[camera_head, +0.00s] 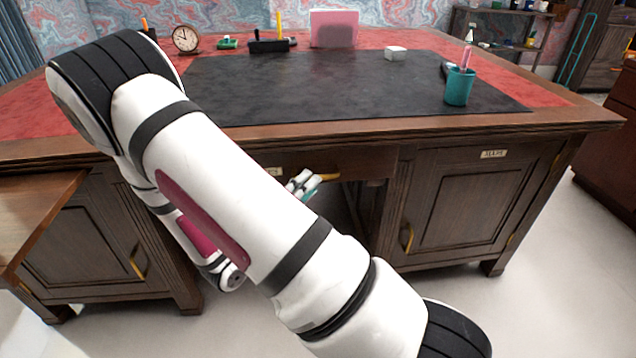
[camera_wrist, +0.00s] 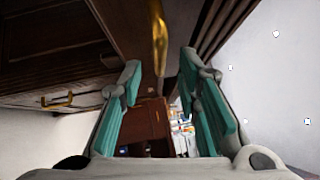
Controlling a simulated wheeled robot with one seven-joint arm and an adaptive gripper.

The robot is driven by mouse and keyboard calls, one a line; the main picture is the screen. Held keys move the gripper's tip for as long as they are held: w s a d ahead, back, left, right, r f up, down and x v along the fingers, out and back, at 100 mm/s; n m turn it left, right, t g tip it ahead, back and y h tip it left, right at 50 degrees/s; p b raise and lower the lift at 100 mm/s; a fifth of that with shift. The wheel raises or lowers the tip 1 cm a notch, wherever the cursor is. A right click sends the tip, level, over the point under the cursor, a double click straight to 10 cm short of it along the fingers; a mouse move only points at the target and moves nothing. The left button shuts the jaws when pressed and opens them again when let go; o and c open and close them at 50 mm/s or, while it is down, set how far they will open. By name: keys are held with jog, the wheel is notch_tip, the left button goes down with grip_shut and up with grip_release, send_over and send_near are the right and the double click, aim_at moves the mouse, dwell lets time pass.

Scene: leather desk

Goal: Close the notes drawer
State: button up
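The desk's middle drawer (camera_head: 355,164) has a dark wooden front under the desk top, with a small label plate (camera_head: 274,171) too small to read and a brass handle (camera_head: 329,177). My arm covers its left part. I cannot tell how far it stands out. My gripper (camera_head: 304,186) is just in front of the drawer, beside the handle. In the wrist view my gripper (camera_wrist: 161,64) is open, its teal-padded fingers apart with nothing held. The brass handle (camera_wrist: 160,38) shows ahead, between and beyond the fingertips; contact is not clear.
A cupboard door (camera_head: 475,195) is on the right and another (camera_head: 85,235) on the left. A light brown wooden panel (camera_head: 35,210) juts at the left. On the desk are a teal cup (camera_head: 459,88), a clock (camera_head: 185,39) and a pink object (camera_head: 334,29). Floor on the right is clear.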

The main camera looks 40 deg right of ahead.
jog(key=shift+b+x, duration=0.5)
jog(key=shift+x, duration=1.7)
grip_shut()
